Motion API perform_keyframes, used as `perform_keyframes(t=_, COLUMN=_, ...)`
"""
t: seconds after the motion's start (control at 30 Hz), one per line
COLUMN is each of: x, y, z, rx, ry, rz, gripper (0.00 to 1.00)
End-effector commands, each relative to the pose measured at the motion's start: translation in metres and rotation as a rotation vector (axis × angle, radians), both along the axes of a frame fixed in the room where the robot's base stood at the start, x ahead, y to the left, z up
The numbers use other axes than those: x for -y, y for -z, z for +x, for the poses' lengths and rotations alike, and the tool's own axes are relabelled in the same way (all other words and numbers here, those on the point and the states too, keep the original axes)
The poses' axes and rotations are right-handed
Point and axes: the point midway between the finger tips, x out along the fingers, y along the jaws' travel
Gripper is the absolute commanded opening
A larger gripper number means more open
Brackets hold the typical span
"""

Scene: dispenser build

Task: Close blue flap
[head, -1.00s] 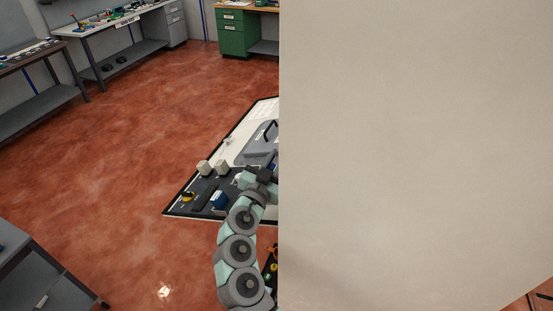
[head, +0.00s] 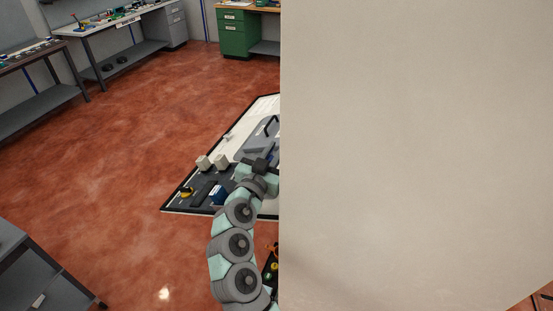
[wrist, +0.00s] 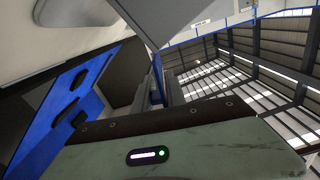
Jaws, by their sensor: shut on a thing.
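My gripper (head: 262,164) reaches over a board on the floor in the head view, partly beside the large pale panel. In the wrist view my gripper's dark fingers (wrist: 150,92) are shut, with a thin blue edge, seemingly the blue flap (wrist: 158,70), at their tips. The exact contact is hard to see. A blue panel with dark slots (wrist: 92,104) lies to the left in the wrist view; whether it joins the flap cannot be told. The flap cannot be made out in the head view.
A large pale panel (head: 415,150) hides the right half of the head view. On the board lie a small blue block (head: 219,194), pale cubes (head: 221,160) and a grey case (head: 258,144). Open red floor (head: 110,150) lies to the left.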

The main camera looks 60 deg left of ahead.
Motion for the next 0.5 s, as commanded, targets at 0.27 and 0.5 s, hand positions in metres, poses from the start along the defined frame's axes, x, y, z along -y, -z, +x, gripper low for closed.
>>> perform_keyframes(t=0.27, x=-0.009, y=0.002, z=-0.008, rx=0.159, ry=0.003, rz=-0.168, gripper=0.00)
perform_keyframes(t=0.5, x=-0.018, y=0.001, z=-0.016, rx=0.312, ry=0.004, rz=-0.341, gripper=0.00)
